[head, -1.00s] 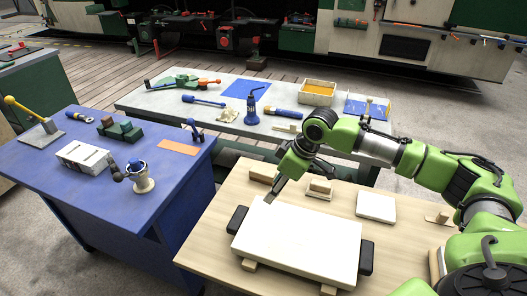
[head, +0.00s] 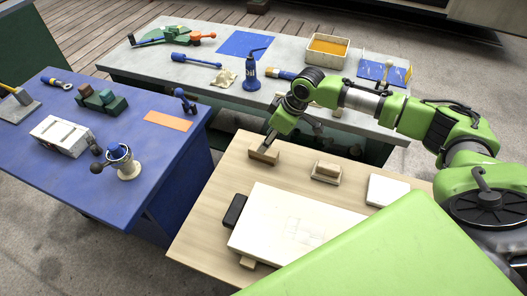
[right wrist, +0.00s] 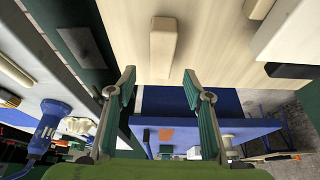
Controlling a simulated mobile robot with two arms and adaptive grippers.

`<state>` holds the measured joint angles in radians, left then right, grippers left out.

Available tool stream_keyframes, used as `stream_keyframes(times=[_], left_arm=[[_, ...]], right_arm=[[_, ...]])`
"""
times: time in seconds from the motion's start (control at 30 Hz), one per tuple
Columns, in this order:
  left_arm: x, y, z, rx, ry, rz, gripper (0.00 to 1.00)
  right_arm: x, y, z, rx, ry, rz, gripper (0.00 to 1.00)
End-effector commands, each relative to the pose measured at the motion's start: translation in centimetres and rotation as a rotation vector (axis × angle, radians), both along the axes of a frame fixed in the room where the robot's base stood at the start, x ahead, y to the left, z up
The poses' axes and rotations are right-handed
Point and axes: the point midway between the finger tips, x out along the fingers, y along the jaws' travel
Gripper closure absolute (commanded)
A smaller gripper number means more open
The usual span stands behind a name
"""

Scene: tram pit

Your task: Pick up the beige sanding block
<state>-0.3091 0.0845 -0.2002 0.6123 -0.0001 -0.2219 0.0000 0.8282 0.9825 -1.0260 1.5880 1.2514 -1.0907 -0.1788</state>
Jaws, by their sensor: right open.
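A beige-brown sanding block (head: 263,155) lies at the back left of the wooden table (head: 205,215). It also shows in the right wrist view (right wrist: 163,45) as a long pale block. My right gripper (head: 269,138) is at the block's back side, pointing down; in its wrist view the fingers (right wrist: 158,76) are spread wide, with the block's near end showing between the tips. Nothing is held, and contact cannot be told. A second beige block on a base (head: 325,173) stands to the right. My left gripper is not in view.
A large white slab (head: 295,222) with a black handle (head: 234,211) lies in front of the block. A white pad (head: 387,189) lies at the right. The grey table (head: 150,68) and the blue table (head: 130,195) stand close by.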

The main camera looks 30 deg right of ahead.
Motion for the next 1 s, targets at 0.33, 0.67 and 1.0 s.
stream_keyframes(times=[0.33, 0.67, 1.0], left_arm=[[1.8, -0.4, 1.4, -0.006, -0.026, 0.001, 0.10], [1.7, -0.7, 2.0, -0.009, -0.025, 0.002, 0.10], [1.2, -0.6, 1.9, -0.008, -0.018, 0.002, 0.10]], right_arm=[[0.3, 0.5, -3.1, -0.002, 0.004, 0.000, 0.53], [1.0, 1.2, -6.5, -0.001, 0.001, 0.000, 0.53], [1.0, 1.2, -6.5, -0.001, 0.000, 0.000, 0.53]])
